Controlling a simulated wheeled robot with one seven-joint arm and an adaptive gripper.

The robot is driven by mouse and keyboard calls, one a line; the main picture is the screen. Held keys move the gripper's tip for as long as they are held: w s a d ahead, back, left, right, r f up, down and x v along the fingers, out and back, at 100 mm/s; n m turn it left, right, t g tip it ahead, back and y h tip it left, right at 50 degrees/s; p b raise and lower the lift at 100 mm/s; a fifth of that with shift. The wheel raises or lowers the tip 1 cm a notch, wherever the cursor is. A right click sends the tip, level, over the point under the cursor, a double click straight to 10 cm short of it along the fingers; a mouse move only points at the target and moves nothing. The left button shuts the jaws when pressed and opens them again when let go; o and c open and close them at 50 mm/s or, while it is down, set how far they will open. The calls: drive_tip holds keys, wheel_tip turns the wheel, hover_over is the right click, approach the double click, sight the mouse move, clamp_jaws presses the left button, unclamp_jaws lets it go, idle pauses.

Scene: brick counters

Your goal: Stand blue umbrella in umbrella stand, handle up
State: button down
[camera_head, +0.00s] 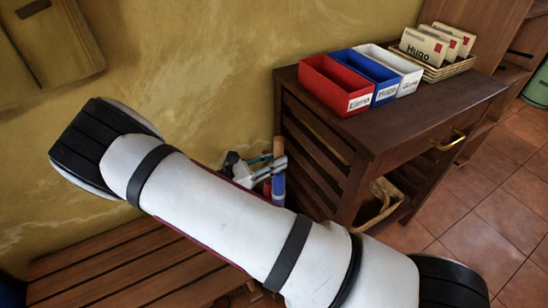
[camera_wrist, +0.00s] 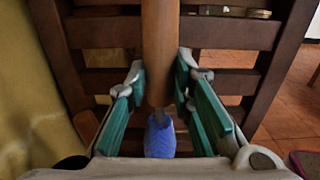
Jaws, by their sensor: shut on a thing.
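The blue umbrella has a light wooden handle and a blue body (camera_head: 278,188). In the head view the handle end points up beside the dark wooden cabinet. In the wrist view the wooden handle (camera_wrist: 160,50) runs between the fingers, with the blue part (camera_wrist: 160,138) nearer the palm. My gripper (camera_head: 266,168) is shut on the umbrella; its teal-padded fingers (camera_wrist: 161,85) flank the handle. The umbrella's lower end is hidden behind my arm. I cannot make out the umbrella stand in either view.
The cabinet (camera_head: 420,125) stands close behind the umbrella, with red (camera_head: 325,85), blue (camera_head: 372,72) and white (camera_head: 398,62) boxes and a basket of envelopes (camera_head: 440,67) on top. A slatted wooden bench (camera_head: 85,262) is at lower left. Tiled floor (camera_head: 490,220) is open at right.

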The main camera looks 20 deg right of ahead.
drive_tip(key=shift+f+b, duration=1.05)
drive_tip(key=shift+f, duration=0.9)
drive_tip(key=c, duration=1.3)
unclamp_jaws()
drive_tip(key=a, duration=0.4)
drive_tip(key=s+a, duration=0.1)
drive_tip(key=a, duration=0.3)
drive_tip(key=s+a, duration=0.1)
drive_tip(key=a, duration=0.2)
drive_tip(key=shift+s+a, duration=0.15)
drive_tip(key=shift+a, duration=0.25)
